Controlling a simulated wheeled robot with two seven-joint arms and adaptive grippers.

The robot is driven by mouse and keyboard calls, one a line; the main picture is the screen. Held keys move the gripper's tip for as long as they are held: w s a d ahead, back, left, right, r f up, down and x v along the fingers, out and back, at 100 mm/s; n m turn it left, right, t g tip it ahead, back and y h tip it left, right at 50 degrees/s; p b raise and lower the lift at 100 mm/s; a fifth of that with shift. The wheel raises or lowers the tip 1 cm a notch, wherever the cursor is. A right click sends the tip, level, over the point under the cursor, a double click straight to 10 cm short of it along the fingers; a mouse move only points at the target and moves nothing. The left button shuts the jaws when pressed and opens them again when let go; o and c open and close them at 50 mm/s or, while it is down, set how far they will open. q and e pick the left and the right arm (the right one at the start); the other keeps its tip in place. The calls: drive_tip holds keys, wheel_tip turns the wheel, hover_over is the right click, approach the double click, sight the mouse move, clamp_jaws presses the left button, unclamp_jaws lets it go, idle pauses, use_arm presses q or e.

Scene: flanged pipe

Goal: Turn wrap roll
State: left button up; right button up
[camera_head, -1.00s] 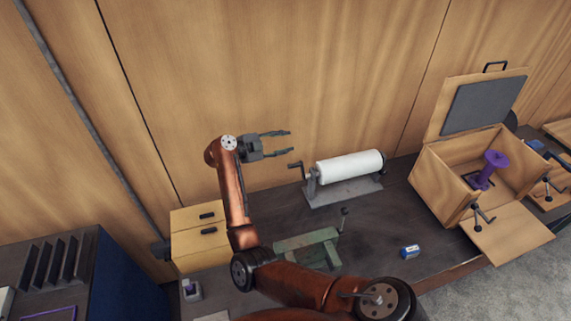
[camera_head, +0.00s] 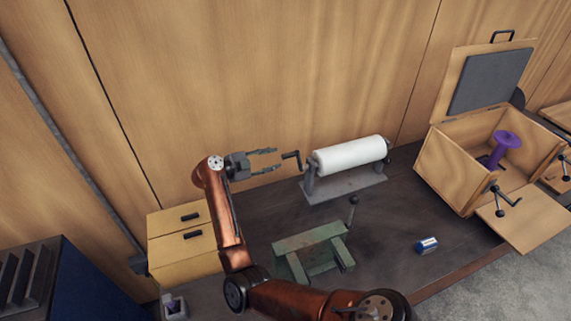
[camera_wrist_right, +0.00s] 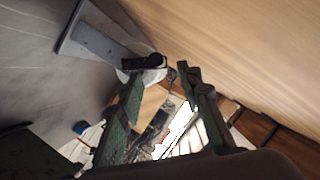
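The white wrap roll (camera_head: 350,154) lies level on a grey metal stand (camera_head: 345,187) against the back of the bench. A dark crank handle (camera_head: 290,156) sticks out at its left end. My right gripper (camera_head: 279,159) is open and empty, its fingers pointing right, with the tips close to the handle. I cannot tell from the head view whether they touch it. In the right wrist view, the open fingers (camera_wrist_right: 163,76) show with the dark crank (camera_wrist_right: 146,62), the roll's end and the stand (camera_wrist_right: 92,40) beyond them. My left gripper is not in view.
A green metal fixture with a lever (camera_head: 312,244) stands in front of the roll. A small blue-and-white box (camera_head: 427,245) lies to its right. An open wooden box (camera_head: 452,170) holding a purple spool (camera_head: 504,143) stands at right. Wooden drawers (camera_head: 186,264) stand at left.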

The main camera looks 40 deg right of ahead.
sight(282, 157)
drive_tip(key=shift+f+x, duration=0.2)
drive_tip(key=shift+x, duration=3.75)
clamp_jaws()
